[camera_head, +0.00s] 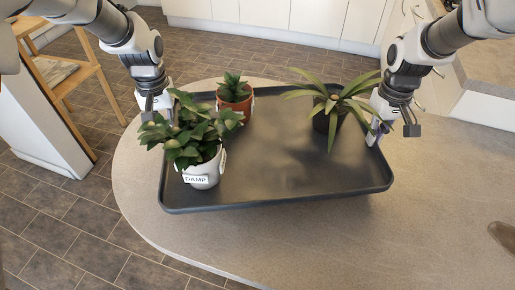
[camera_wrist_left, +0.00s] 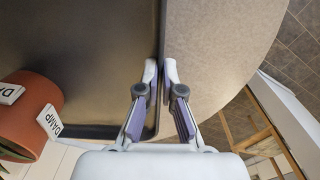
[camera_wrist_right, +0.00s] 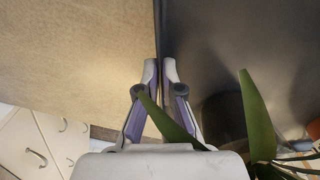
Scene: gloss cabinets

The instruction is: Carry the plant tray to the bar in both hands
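The dark grey plant tray (camera_head: 275,190) is level over the rounded end of the pale speckled bar (camera_head: 420,225). I cannot tell whether it touches the top. On it stand a leafy plant in a white pot labelled DAMP (camera_head: 203,178), a succulent in a terracotta pot (camera_head: 236,108) and a spiky plant in a dark pot (camera_head: 325,122), all upright. My left gripper (camera_wrist_left: 159,70) is shut on the tray's left rim, one finger each side. My right gripper (camera_wrist_right: 159,70) is shut on the right rim. In the head view, leaves partly hide the left fingers.
A wooden chair (camera_head: 85,68) and a white panel (camera_head: 40,125) stand left of the bar on brown floor tiles. White cabinets (camera_head: 320,15) are at the back. The bar top is clear to the right, apart from a dark round item (camera_head: 503,236) at the right edge.

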